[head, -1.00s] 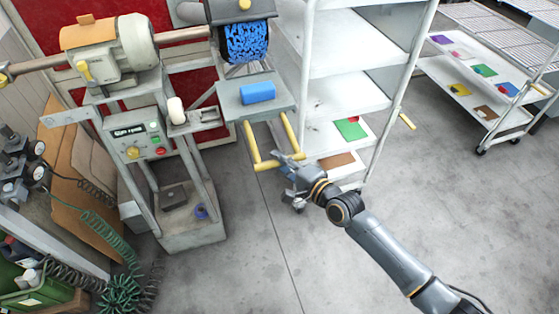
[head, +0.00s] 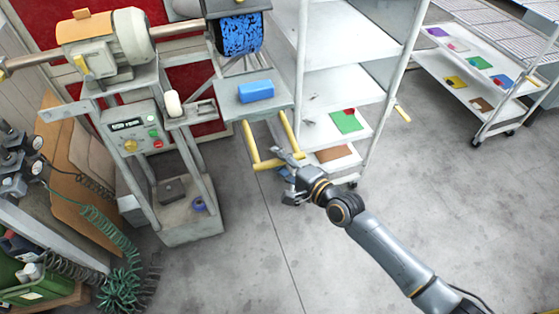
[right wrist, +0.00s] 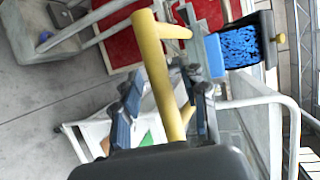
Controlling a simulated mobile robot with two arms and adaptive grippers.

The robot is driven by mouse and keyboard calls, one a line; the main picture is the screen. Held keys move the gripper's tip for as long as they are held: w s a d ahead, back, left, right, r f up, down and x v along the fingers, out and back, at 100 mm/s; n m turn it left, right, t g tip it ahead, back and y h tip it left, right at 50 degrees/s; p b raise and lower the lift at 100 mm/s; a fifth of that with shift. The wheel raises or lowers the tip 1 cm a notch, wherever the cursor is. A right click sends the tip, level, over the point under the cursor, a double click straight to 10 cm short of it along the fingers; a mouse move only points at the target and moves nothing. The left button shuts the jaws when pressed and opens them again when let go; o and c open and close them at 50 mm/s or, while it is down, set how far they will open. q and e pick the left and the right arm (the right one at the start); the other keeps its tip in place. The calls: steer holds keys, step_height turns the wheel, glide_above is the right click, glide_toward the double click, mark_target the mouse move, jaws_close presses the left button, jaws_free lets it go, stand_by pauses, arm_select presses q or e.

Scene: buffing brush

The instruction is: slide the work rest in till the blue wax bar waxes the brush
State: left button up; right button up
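The blue wax bar (head: 256,91) lies on the grey plate of the work rest (head: 232,108), below and apart from the blue bristled brush (head: 240,36). A yellow U-shaped handle (head: 262,165) sticks out from the rest towards me. In the right wrist view, the open fingers (right wrist: 168,105) stand either side of a yellow handle bar (right wrist: 152,50), with a gap showing. The brush (right wrist: 240,47) and the wax bar (right wrist: 214,56) also show there. My left gripper is out of view.
The buffing machine's stand with its control box (head: 137,132) is left of the rest. A white shelf cart (head: 345,95) stands close on the right of the handle. A second cart (head: 480,90) is farther right. The floor in front is clear; a green coiled hose (head: 118,290) lies lower left.

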steer(key=v, duration=1.2)
stand_by(0.3)
